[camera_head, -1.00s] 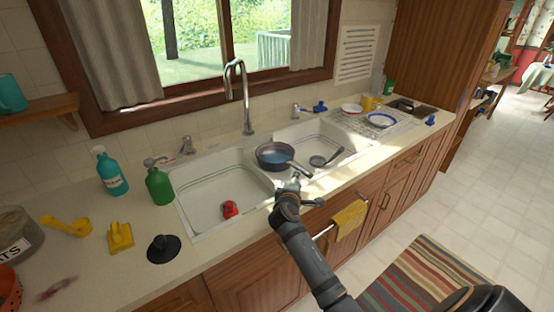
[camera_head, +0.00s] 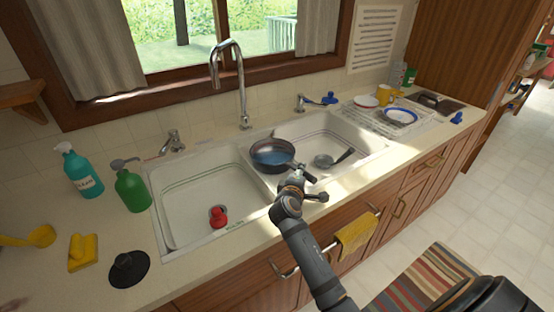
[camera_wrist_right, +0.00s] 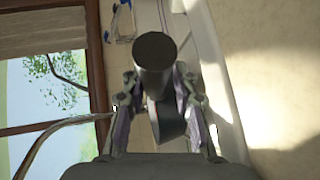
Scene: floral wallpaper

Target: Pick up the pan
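The dark pan (camera_head: 271,158) with a bluish inside is at the divider between the two sink basins. Its handle points right and toward me. My right gripper (camera_head: 294,180) is at the sink's front edge, close beside the handle. In the right wrist view, a dark round-ended piece, seemingly the pan's handle (camera_wrist_right: 155,52), lies between the two fingers of my right gripper (camera_wrist_right: 158,88). I cannot tell whether both fingers press on it. My left gripper is not in view.
The left basin (camera_head: 190,215) holds a red object (camera_head: 218,216). A dark ladle-like utensil (camera_head: 325,160) lies in the right basin. The faucet (camera_head: 242,95) rises behind the pan. A yellow towel (camera_head: 357,232) hangs on the front bar. Green (camera_head: 133,190) and teal (camera_head: 83,175) bottles stand left.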

